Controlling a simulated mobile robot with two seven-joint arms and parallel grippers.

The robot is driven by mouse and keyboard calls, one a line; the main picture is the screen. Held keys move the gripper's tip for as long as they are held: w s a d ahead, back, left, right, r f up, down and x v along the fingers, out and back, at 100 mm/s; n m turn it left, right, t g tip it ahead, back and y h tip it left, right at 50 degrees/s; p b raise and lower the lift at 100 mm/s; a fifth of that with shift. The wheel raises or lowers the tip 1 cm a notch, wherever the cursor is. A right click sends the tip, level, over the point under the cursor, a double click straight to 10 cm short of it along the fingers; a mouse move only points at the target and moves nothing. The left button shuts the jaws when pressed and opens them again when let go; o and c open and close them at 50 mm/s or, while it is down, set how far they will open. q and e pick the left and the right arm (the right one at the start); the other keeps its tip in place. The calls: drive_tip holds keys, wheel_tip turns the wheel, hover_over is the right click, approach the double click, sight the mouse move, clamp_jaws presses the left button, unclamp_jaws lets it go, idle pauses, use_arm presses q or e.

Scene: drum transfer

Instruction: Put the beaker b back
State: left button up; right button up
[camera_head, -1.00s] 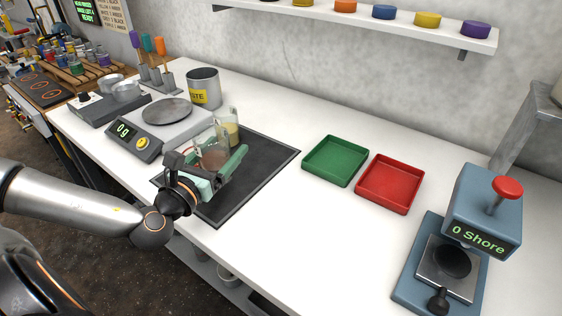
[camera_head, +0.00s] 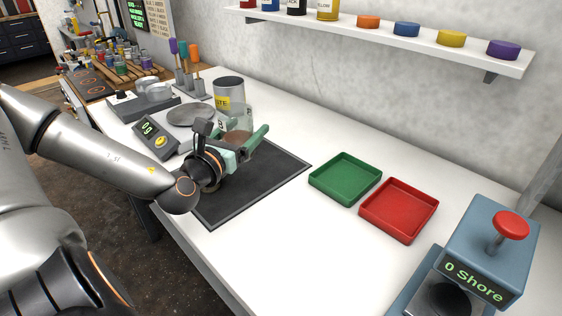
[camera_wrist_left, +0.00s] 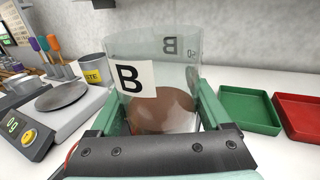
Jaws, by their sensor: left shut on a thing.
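Beaker b is a clear glass beaker with a white "B" label and brown contents. It fills the middle of the left wrist view (camera_wrist_left: 178,70) and stands upright between the green fingers of my left gripper (camera_wrist_left: 162,112). In the head view beaker b (camera_head: 236,136) is partly hidden by my left gripper (camera_head: 235,146), which is shut on it over the far part of the black mat (camera_head: 235,200). I cannot tell whether its base touches the mat. My right gripper is not in view.
A scale (camera_head: 160,142) reading 0 g and a grey waste pot (camera_head: 229,90) stand close by to the left and behind. A green tray (camera_head: 345,190) and a red tray (camera_head: 398,222) lie to the right, with a Shore tester (camera_head: 485,262) beyond. The front mat is bare.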

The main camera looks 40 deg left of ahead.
use_arm(q)
drive_tip(key=w+f+b, duration=0.1)
drive_tip(key=w+f, duration=0.1)
drive_tip(key=w, duration=0.2)
drive_tip(key=w+f, duration=0.3)
drive_tip(key=w+a+f+b, duration=0.1)
drive_tip(key=w+f, duration=0.2)
drive_tip(key=w, duration=0.1)
drive_tip(key=shift+w+a+f+b, duration=0.1)
drive_tip(key=shift+w+b, duration=0.2)
drive_tip(key=shift+w+f, duration=0.25)
drive_tip(key=shift+f, duration=0.05)
drive_tip(key=shift+w+f, duration=0.2)
drive_tip(key=shift+f, duration=0.1)
wheel_tip(320, 180, down, 3)
drive_tip(key=shift+f+b, duration=0.1)
drive_tip(key=shift+b, duration=0.5)
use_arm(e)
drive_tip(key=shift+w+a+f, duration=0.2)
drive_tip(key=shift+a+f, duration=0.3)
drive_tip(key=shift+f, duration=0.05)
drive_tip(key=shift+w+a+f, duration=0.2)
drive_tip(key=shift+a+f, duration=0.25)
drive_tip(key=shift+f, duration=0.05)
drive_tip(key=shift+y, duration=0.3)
